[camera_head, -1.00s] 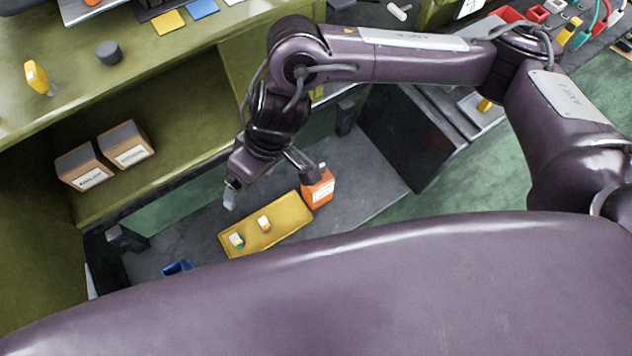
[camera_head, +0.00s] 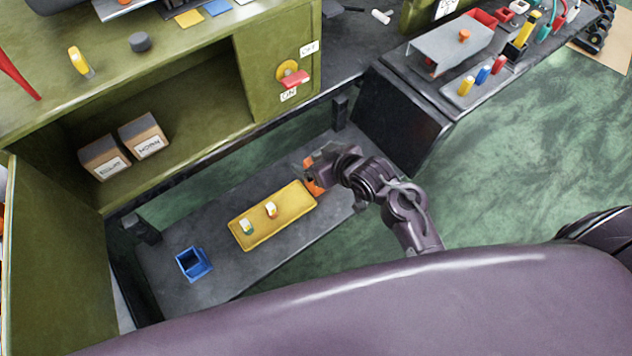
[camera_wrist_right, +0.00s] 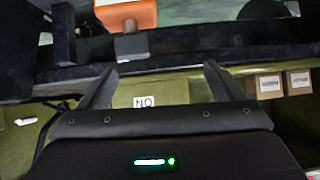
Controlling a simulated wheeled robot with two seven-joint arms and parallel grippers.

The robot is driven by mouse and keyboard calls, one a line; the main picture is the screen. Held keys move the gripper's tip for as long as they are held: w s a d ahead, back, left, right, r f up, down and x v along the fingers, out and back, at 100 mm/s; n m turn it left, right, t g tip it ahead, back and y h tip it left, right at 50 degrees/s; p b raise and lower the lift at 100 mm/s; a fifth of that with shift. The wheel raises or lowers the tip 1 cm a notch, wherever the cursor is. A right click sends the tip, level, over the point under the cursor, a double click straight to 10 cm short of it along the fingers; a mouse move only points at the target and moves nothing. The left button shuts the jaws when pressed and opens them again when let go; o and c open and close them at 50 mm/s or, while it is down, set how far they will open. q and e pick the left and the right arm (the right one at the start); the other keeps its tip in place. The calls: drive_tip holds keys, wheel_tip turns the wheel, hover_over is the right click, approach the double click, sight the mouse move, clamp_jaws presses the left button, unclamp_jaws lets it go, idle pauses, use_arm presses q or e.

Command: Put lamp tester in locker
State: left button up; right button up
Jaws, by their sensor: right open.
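An orange box (camera_head: 312,189), which looks like the lamp tester, stands on the low dark shelf at the right end of a yellow tray. It is partly hidden by my right gripper (camera_head: 304,170). In the right wrist view the orange box (camera_wrist_right: 125,13) with its grey top part shows beyond the open, empty fingers of my right gripper (camera_wrist_right: 160,68), apart from them. The olive green locker (camera_head: 245,85) is open at the front, with two labelled boxes (camera_head: 125,145) inside at the left. My left gripper is not in view.
The yellow tray (camera_head: 250,242) holds two small pieces. A blue bin (camera_head: 194,264) stands at the shelf's left. An open green door panel (camera_head: 55,250) is at the left edge. The locker's interior right of the boxes is free. A yellow-and-red switch (camera_head: 292,77) is on its front.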

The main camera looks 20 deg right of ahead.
sight(316, 191)
drive_tip(key=s+d+f, duration=0.2)
drive_tip(key=d+f, duration=0.2)
drive_tip(key=f, duration=0.3)
drive_tip(key=x, duration=0.7)
drive_tip(key=shift+w+r+t, duration=0.2)
drive_tip(key=shift+w+t, duration=0.1)
drive_tip(key=shift+w, duration=0.1)
drive_tip(key=shift+a, duration=0.1)
drive_tip(key=shift+c, duration=0.2)
drive_tip(key=shift+r, duration=0.1)
drive_tip(key=c, duration=1.3)
